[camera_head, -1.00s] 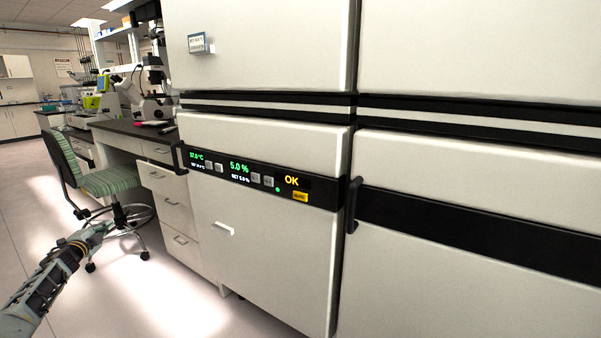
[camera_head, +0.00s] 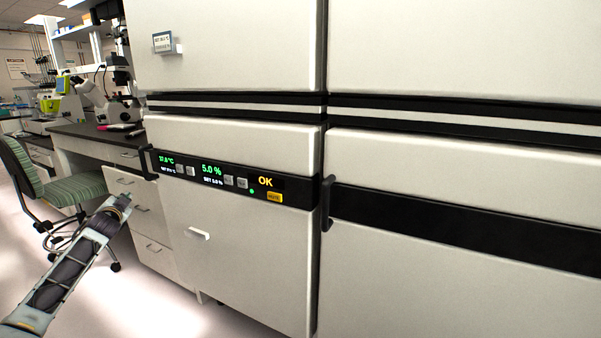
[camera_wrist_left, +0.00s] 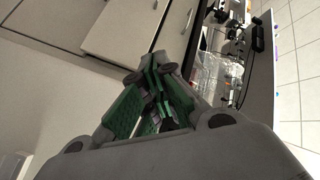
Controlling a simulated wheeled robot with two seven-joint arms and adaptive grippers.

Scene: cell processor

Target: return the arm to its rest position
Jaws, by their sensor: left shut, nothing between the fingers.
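My left arm comes in from the lower left in the head view, with the left gripper (camera_head: 121,202) at its end. The gripper is in front of the drawer unit below the bench and to the left of the incubator (camera_head: 255,235). In the left wrist view, the left gripper (camera_wrist_left: 158,68) has its green-padded fingers brought together, with nothing held. The wrist view is strongly tilted. My right gripper is not seen.
The incubator's control panel (camera_head: 236,180) reads OK, 5.0 %. A green chair (camera_head: 70,190) stands at the left by the drawers (camera_head: 152,215). A microscope (camera_head: 112,105) is on the bench. Open floor lies at lower left.

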